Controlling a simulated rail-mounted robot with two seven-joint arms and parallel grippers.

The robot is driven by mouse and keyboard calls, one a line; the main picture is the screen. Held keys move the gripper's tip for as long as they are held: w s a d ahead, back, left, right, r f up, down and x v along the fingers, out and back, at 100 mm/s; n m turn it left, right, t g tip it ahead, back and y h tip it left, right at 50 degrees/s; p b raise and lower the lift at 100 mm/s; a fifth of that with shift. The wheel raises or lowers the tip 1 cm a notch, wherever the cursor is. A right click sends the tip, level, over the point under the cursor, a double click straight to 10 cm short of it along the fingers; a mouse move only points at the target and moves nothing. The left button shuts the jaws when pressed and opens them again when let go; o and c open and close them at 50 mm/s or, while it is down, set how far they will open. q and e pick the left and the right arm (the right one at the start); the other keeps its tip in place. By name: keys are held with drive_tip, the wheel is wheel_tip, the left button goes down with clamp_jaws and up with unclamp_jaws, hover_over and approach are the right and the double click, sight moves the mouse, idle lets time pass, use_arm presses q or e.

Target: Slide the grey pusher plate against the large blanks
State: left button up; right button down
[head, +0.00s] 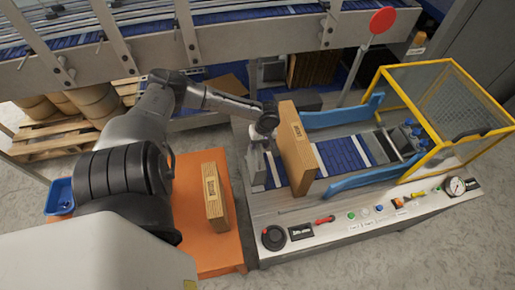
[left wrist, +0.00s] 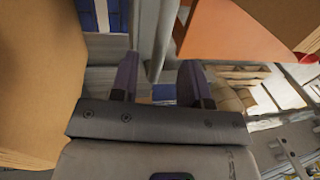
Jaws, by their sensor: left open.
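The large blanks (head: 297,155) stand upright as a thick brown stack on the machine's blue feed bed; they fill the left side of the left wrist view (left wrist: 38,75). The grey pusher plate (head: 257,168) stands just left of them, with a gap between. My left gripper (head: 262,140) is above the plate, beside the stack, partly hidden by its own wrist. In the left wrist view its two fingers are apart (left wrist: 160,78), with the plate's grey upright edge (left wrist: 164,40) showing between and beyond them. Whether they touch it cannot be told. My right gripper is not in view.
A second brown stack (head: 216,196) stands on the orange table (head: 215,258) left of the machine. Blue side guides (head: 342,115) flank the bed, leading to a yellow-framed cage (head: 440,95). A control panel (head: 370,215) runs along the front edge. A conveyor (head: 220,45) crosses the back.

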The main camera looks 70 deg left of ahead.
sight(257, 150)
use_arm(q)
drive_tip(key=shift+s+f, duration=0.15)
drive_tip(key=shift+f, duration=0.65)
drive_tip(key=shift+s+f, duration=0.15)
drive_tip(key=shift+f, duration=0.6)
clamp_jaws()
drive_tip(key=shift+w, duration=1.7)
